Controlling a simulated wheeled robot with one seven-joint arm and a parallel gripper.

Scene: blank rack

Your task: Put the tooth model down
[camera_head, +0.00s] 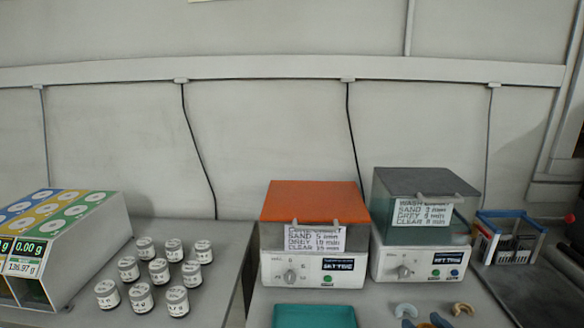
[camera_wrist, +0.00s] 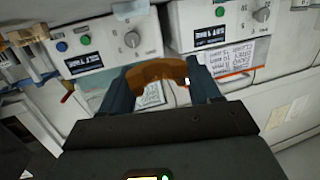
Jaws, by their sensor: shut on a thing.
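The brown-orange, arch-shaped tooth model (camera_wrist: 157,73) is between the two blue fingers of my gripper (camera_wrist: 156,88) in the wrist view. The fingers are shut on its sides. In the head view my gripper (camera_head: 425,322) shows at the bottom edge, mostly cut off, with a bit of the brown model between its fingers. A pale blue arch (camera_head: 405,310) and a tan arch (camera_head: 462,309) lie on the bench just behind it. Whether the held model touches the bench cannot be told.
An orange-lidded machine (camera_head: 315,202) and a grey-lidded machine (camera_head: 427,182) stand behind. A teal tray (camera_head: 314,316) is left of my gripper. A blue-and-white rack (camera_head: 510,236) stands right. Several labelled jars (camera_head: 159,270) stand on the left bench.

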